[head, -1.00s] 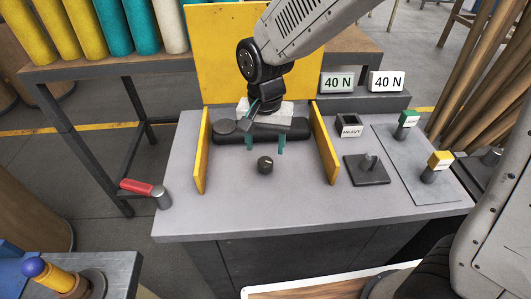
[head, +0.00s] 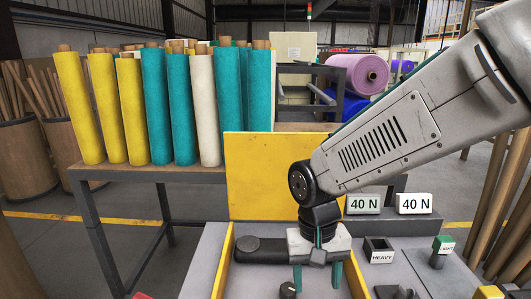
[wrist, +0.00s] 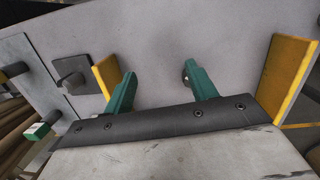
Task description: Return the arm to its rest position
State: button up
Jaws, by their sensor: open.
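My gripper (head: 318,278) hangs fingers-down at the end of the grey arm, above the grey bench between the yellow side walls. Its two green fingers are apart and nothing is between them, as the wrist view (wrist: 160,88) also shows. A dark knob (head: 288,290) on the bench is just left of the fingers in the head view; in the wrist view it (wrist: 186,76) is partly hidden by one finger.
A yellow panel (head: 262,175) stands behind. To the right are two 40 N signs (head: 364,204), a HEAVY box (head: 378,250), a green-topped post (head: 442,250) and a yellow-topped block (head: 489,292). Felt rolls (head: 153,105) stand at the back left.

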jog(key=s+d+r+t, duration=0.1)
jog(key=s+d+r, duration=0.4)
jog(key=s+d, duration=0.2)
jog(key=s+d+r+t, duration=0.1)
jog(key=s+d+r, duration=0.4)
jog(key=s+d, duration=0.2)
jog(key=shift+d+r+t+y, duration=0.35)
jog(key=shift+d+t+y, duration=0.05)
jog(key=shift+d, duration=0.7)
